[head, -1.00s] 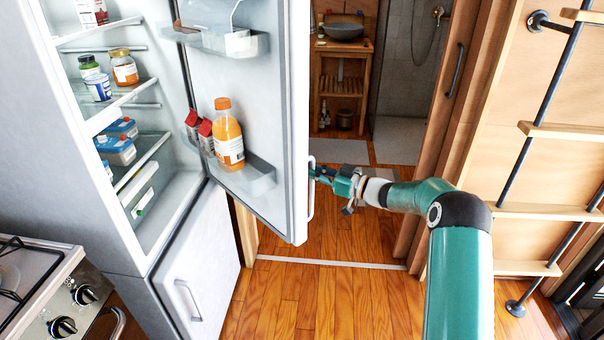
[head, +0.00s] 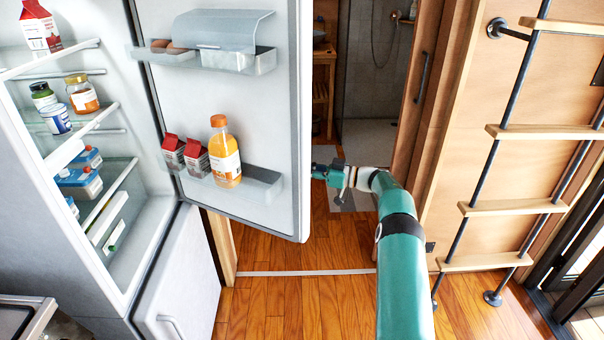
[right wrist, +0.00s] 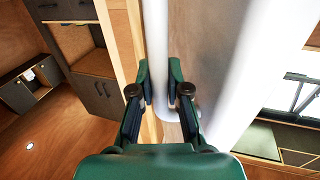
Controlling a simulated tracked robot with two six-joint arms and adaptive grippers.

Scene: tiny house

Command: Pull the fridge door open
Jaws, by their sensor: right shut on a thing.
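The fridge door (head: 230,100) stands wide open, swung out to the right of the fridge body (head: 60,230), and its inner shelves face me. My right gripper (head: 318,172) is at the door's outer edge in the head view, where the door partly hides its fingertips. In the right wrist view, the green fingers of my right gripper (right wrist: 160,92) are closed around the white vertical handle (right wrist: 158,50) on the door's outer side. My left gripper is in neither view.
The door shelves hold an orange juice bottle (head: 225,155), red cartons (head: 184,155) and eggs. Jars and boxes stand inside the fridge. A stove (head: 25,318) is at the lower left, a ladder (head: 525,130) at the right. The wooden floor (head: 310,305) ahead is clear.

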